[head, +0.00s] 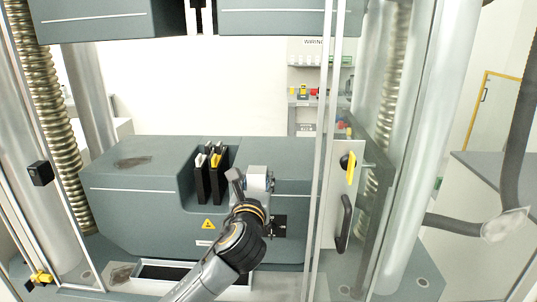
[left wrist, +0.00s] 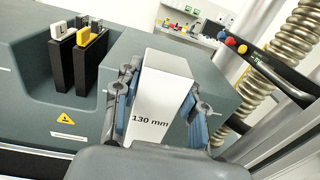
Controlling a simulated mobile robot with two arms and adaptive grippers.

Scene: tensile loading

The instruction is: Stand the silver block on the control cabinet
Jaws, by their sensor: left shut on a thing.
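The silver block (left wrist: 168,72), marked "130 mm", is in my left gripper (left wrist: 160,95), whose blue-padded fingers are shut on its two sides. In the head view the block (head: 257,172) shows as a pale shape at the tip of my left gripper (head: 254,184), in front of the grey machine base. I cannot tell whether the block touches the base. I cannot make out for sure which thing is the control cabinet. My right gripper is not in view.
The grey machine base (head: 130,190) carries upright black holders (head: 211,180) with yellow and white-grey tops, just left of the block. A transparent door with a black handle (head: 344,222) stands at the right. Columns and ribbed spindles (head: 43,110) flank the base. A grey surface (head: 495,175) is far right.

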